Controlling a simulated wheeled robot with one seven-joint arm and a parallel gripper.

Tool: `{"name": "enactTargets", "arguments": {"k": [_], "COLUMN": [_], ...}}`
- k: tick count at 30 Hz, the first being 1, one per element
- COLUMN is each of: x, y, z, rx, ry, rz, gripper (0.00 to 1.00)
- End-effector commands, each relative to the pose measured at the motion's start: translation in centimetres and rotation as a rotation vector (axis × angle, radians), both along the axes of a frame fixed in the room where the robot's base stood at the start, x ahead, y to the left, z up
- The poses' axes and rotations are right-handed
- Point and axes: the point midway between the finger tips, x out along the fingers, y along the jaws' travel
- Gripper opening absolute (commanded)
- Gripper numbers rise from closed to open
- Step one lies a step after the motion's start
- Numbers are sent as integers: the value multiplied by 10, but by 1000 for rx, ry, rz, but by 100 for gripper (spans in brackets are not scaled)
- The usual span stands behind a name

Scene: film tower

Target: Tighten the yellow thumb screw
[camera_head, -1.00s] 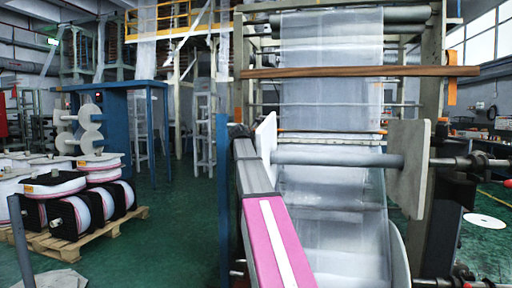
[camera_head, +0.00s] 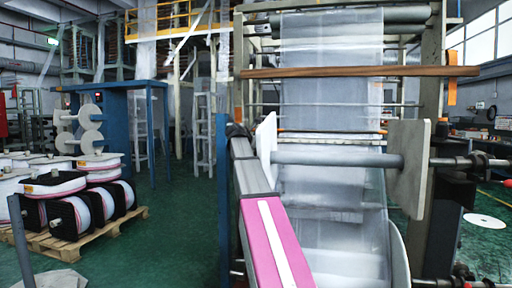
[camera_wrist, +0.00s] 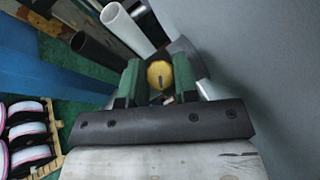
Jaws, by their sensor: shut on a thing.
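The yellow thumb screw (camera_wrist: 160,71) shows in the wrist view as a small round yellow knob with a dark slot-like mark. My gripper (camera_wrist: 158,80) has its two green fingers on either side of the knob and is shut on it. The fingers cover the knob's left and right sides. What lies behind the knob is hidden. I cannot make out the screw or my gripper in the head view.
In the wrist view a white tube (camera_wrist: 125,27) and a dark tube (camera_wrist: 95,47) lie beyond the fingers, and a grey surface (camera_wrist: 265,60) fills the right. In the head view a roller (camera_head: 340,159) crosses the film machine. A pallet (camera_head: 80,243) of reels stands left; green floor (camera_head: 175,225) lies between.

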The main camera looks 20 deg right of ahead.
Motion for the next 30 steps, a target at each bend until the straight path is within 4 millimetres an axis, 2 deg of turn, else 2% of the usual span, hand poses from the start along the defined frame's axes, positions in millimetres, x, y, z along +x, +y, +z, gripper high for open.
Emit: {"name": "enactTargets", "arguments": {"k": [30], "x": [7], "y": [0], "z": [3], "rx": [316], "ry": [-213], "rz": [-864], "gripper": [5]}}
